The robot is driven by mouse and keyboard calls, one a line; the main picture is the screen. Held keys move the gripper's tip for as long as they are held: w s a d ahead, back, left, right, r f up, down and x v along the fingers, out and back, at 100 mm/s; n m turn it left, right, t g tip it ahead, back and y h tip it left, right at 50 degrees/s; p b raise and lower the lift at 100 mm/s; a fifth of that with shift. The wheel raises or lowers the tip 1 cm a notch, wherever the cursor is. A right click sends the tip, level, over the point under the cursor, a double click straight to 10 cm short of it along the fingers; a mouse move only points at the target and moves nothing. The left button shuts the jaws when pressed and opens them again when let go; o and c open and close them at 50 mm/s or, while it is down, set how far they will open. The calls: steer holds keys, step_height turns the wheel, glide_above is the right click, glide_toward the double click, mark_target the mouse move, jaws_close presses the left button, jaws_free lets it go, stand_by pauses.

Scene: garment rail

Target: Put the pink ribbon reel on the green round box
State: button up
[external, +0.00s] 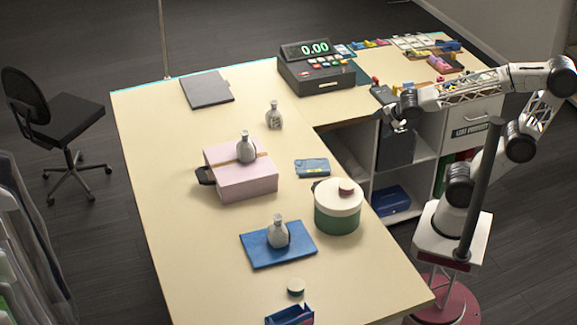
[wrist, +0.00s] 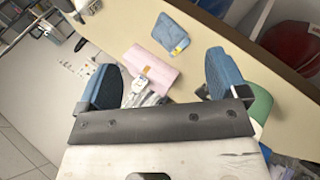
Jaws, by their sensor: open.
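The green round box (external: 337,219) stands on the table's right side in the external view, with a cream lid. A small dusky pink round piece (external: 346,187) sits on top of the lid; I cannot tell whether it is the ribbon reel or a lid knob. A small pink object (external: 436,63) lies among small goods at the back right, too small to identify. My gripper (external: 399,126) is raised beside the counter, back right of the box and apart from it. In the wrist view its blue fingers (wrist: 165,80) are wide apart with nothing held between them.
A pink carton (external: 240,180) with a bottle on top stands mid-table, also in the wrist view (wrist: 152,68). A blue pouch (external: 312,167) lies behind the round box. A bottle stands on a blue mat (external: 262,256). A cash register (external: 316,70) stands at the back.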

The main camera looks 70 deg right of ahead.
steer(key=s+d+m+g+y, duration=0.1)
steer(key=s+d+m+g, duration=0.2)
steer(key=m, duration=1)
steer(key=shift+s+f+m+g, duration=0.3)
steer(key=shift+s+g, duration=0.9)
steer(key=shift+s, duration=1.6)
